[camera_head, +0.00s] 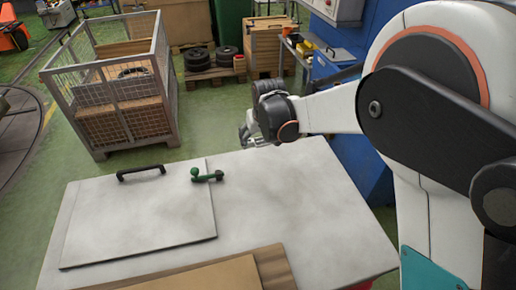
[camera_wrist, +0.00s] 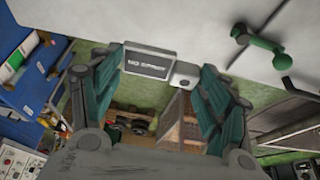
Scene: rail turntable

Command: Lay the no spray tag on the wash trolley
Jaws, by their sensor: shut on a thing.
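The no spray tag (camera_wrist: 148,64) is a small dark plate with a pale rim and white lettering, seen in the wrist view. My gripper (camera_wrist: 158,76) is shut on it, with teal fingers on both sides and a small grey block at the tag's right end. In the head view my gripper (camera_head: 251,136) is at the far edge of a pale worktop (camera_head: 290,195); the tag cannot be made out there. A small cart with a grey top (camera_head: 330,55) and yellow items stands behind. I cannot tell which of these is the wash trolley.
On the worktop lie a flat panel (camera_head: 140,220) with a black handle (camera_head: 141,172), a green lever-like part (camera_head: 206,176) and cardboard (camera_head: 215,275). The worktop's right part is clear. A mesh crate (camera_head: 115,85), tyres (camera_head: 197,58) and a blue cabinet (camera_head: 365,160) stand beyond.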

